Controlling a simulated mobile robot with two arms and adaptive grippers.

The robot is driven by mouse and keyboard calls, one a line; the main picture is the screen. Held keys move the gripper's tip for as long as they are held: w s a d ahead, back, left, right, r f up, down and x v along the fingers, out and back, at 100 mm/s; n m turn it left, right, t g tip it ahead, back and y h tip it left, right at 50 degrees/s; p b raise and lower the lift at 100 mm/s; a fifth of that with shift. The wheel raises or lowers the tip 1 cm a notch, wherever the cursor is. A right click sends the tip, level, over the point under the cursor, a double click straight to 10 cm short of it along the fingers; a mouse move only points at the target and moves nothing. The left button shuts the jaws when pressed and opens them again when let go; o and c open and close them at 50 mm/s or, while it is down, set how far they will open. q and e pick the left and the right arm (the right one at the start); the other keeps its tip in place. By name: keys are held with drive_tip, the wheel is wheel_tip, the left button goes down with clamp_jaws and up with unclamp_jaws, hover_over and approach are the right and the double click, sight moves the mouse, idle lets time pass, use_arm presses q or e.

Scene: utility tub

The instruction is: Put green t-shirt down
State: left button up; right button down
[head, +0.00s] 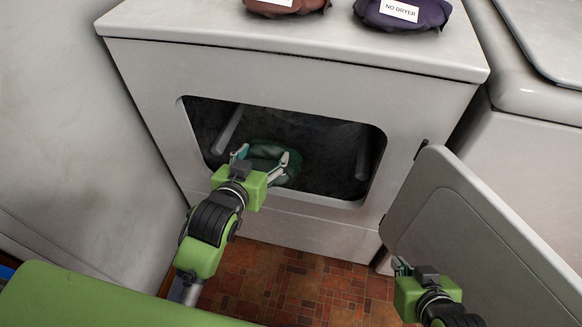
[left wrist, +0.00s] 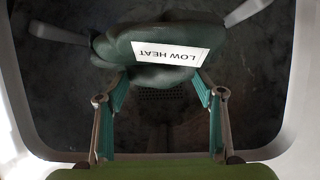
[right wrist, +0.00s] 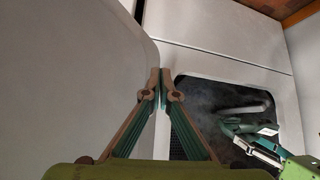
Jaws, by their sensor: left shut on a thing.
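The green t-shirt (head: 268,150) is a dark green folded bundle just inside the dryer opening. In the left wrist view the t-shirt (left wrist: 118,45) carries a white label reading LOW HEAT, upside down. My left gripper (head: 265,158) reaches into the opening and is shut on the t-shirt, with its fingers spread wide on either side of it. Whether the bundle touches the drum floor cannot be told. The dryer (head: 140,85) has its front open. My right gripper (head: 401,266) is by the open door, with its fingertips together and empty in the right wrist view (right wrist: 162,80).
The dryer door (head: 470,230) stands open at the right, near my right gripper. Pale bars (head: 228,130) stick out inside the drum. A reddish bundle (head: 290,8) and a purple bundle labelled NO DRYER (head: 430,18) lie on top. A white machine (head: 530,120) stands at the right.

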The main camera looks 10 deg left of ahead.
use_arm(q)
drive_tip(key=shift+w+d+f, duration=0.25)
drive_tip(key=shift+w+f, duration=0.05)
drive_tip(key=shift+f, duration=0.05)
drive_tip(key=c, duration=0.9)
drive_tip(key=shift+w+y, duration=0.2)
drive_tip(key=shift+y, duration=0.1)
clamp_jaws()
drive_tip(key=shift+s, duration=0.2)
